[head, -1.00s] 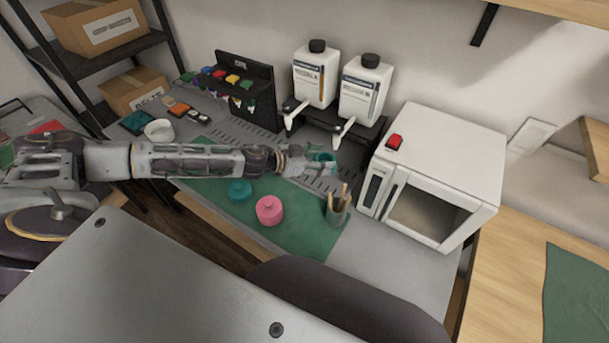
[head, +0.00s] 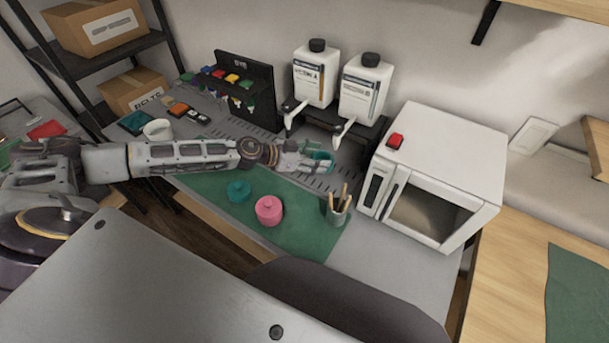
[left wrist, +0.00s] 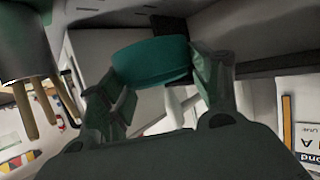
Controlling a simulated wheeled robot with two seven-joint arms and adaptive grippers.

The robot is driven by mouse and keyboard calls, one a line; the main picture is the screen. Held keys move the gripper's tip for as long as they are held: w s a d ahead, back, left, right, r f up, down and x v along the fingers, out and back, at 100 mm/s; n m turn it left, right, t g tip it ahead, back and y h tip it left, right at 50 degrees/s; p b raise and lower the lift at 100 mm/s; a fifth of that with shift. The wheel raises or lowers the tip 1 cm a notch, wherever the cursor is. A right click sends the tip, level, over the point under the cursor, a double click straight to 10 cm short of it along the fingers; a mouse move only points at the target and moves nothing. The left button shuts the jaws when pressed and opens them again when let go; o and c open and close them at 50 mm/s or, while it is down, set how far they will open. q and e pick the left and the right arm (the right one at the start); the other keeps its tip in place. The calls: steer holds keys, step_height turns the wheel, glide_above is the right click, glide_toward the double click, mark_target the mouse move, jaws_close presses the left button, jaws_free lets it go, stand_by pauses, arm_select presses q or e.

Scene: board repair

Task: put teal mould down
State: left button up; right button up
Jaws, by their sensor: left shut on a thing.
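My left gripper (head: 312,161) is shut on the teal mould (left wrist: 152,62), a rounded teal piece between its two fingers in the left wrist view. In the head view the held mould (head: 322,157) shows small at the fingertips, over the grey bench in front of the bottle stand. Whether it touches a surface I cannot tell. My right gripper is not in view.
A cup of wooden sticks (head: 338,209) stands at the mat's right, near the held mould. Two white bottles (head: 315,76) stand in a black dispenser behind. A white oven (head: 438,178) is to the right. A white cup (head: 158,131) stands at the left.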

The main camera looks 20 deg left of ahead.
mark_target(314, 153)
arm_select(q)
steer(key=shift+a+f, duration=0.1)
steer(key=shift+a, duration=0.15)
steer(key=shift+w+a+r+m+g+h+b, duration=0.1)
steer(key=shift+w+a+m+g+h+b, duration=0.1)
steer(key=shift+a+m+g+h+b, duration=0.3)
steer(key=shift+w+a+r+m+b, duration=0.1)
steer(key=shift+w+a+b, duration=0.15)
steer(key=shift+a, duration=0.45)
steer(key=shift+w+a+r+m+g+b, duration=0.1)
steer(key=shift+a+r+m+g+b, duration=0.2)
steer(key=shift+a, duration=0.6)
steer(key=shift+w+a+r+m+g+b, duration=0.1)
steer(key=shift+a+r+b, duration=0.25)
steer(key=shift+a, duration=0.55)
